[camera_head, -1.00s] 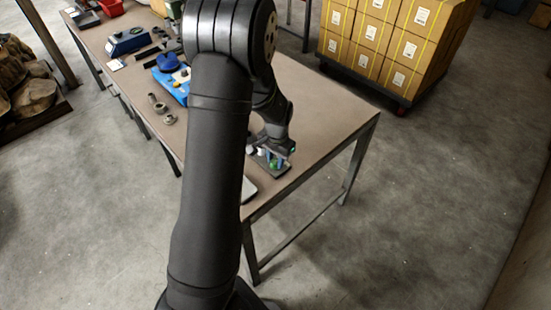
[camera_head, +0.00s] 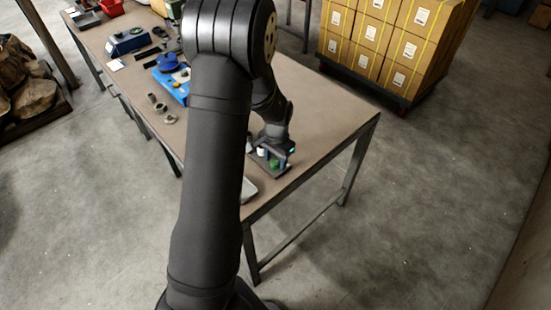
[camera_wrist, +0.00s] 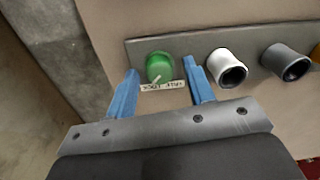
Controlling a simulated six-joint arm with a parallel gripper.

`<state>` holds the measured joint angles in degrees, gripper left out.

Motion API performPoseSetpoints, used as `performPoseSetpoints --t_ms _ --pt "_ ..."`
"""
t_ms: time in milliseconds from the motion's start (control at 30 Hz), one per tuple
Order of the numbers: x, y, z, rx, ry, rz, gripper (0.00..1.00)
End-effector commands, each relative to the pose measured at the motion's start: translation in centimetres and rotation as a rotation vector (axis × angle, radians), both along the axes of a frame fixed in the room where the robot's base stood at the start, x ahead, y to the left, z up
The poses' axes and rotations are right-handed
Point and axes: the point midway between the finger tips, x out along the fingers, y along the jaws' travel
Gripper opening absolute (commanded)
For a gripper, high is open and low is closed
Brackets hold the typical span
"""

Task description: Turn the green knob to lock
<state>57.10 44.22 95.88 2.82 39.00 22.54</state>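The green knob (camera_wrist: 160,67) is round with a pale pointer mark and sits on a grey panel (camera_wrist: 202,43) in the wrist view. A small paper label (camera_wrist: 163,86) with dark print, too small to read surely, lies just below it. My gripper (camera_wrist: 160,78) is open, with one blue finger on each side of the knob's near side. A gap shows between each finger and the knob. In the head view my gripper (camera_head: 272,157) is over the panel near the table's right end, and the green knob (camera_head: 274,164) shows beneath it.
A white-rimmed knob or socket (camera_wrist: 228,68) and a dark grey one (camera_wrist: 284,62) stand right of the green knob, with an orange part (camera_wrist: 315,54) at the edge. The table (camera_head: 312,115) is clear beyond the panel. Blue equipment (camera_head: 172,80) and metal parts (camera_head: 160,106) lie farther left.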

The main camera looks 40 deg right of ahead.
Motion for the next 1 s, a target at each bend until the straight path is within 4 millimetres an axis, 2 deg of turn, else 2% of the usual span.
performPoseSetpoints --t_ms 167,367,800,1000 --pt "0.0 0.0 0.2 0.000 0.000 0.000 0.49" --pt "-0.1 0.0 2.5 -0.002 -0.001 0.000 0.49" --pt "-0.4 -0.1 12.7 -0.005 -0.003 0.000 0.49" --pt "-0.5 -0.1 16.0 -0.002 0.000 0.000 0.49"
